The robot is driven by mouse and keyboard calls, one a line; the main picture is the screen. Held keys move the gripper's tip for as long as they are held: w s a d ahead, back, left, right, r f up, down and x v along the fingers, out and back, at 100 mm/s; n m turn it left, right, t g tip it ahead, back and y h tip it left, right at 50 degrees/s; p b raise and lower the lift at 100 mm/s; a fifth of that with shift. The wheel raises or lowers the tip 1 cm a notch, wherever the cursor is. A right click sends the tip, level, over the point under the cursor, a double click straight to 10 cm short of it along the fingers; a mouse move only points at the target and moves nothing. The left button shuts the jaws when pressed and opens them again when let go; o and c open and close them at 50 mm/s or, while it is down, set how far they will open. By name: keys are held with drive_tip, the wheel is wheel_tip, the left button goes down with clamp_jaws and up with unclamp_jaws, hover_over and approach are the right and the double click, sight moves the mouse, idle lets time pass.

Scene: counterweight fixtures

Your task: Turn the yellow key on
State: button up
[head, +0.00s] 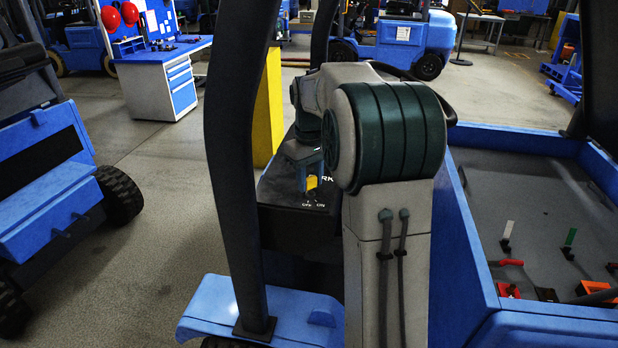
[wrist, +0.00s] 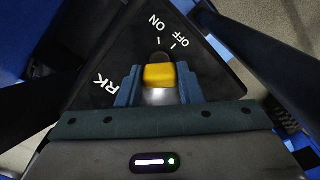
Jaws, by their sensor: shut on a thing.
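The yellow key (head: 312,183) sits at the black panel (head: 275,217), just above the OFF and ON labels. In the wrist view the yellow key (wrist: 158,74) is between the two blue fingers of my gripper (wrist: 158,84), which are shut on its sides. The black panel (wrist: 108,62) lies beneath, with the ON mark left of the OFF mark. A dark round part shows just past the key, below the two tick marks. I cannot tell which mark the key is turned to. My gripper (head: 309,180) points down over the panel in the head view, partly hidden by my arm.
A dark upright post (head: 232,150) stands left of the panel, with a yellow column (head: 268,105) behind. A blue-rimmed grey tray (head: 535,215) with small levers is at the right. A workbench (head: 160,80) and other vehicles stand farther back. Open floor lies left of the post.

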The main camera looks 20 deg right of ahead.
sight(310, 177)
drive_tip(key=shift+w+r+m, duration=0.1)
drive_tip(key=shift+r+m, duration=0.05)
drive_tip(key=shift+m, duration=0.15)
drive_tip(key=o, duration=1)
wheel_tip(310, 177, up, 14)
drive_tip(key=shift+f+b, duration=0.15)
drive_tip(key=shift+b, duration=0.2)
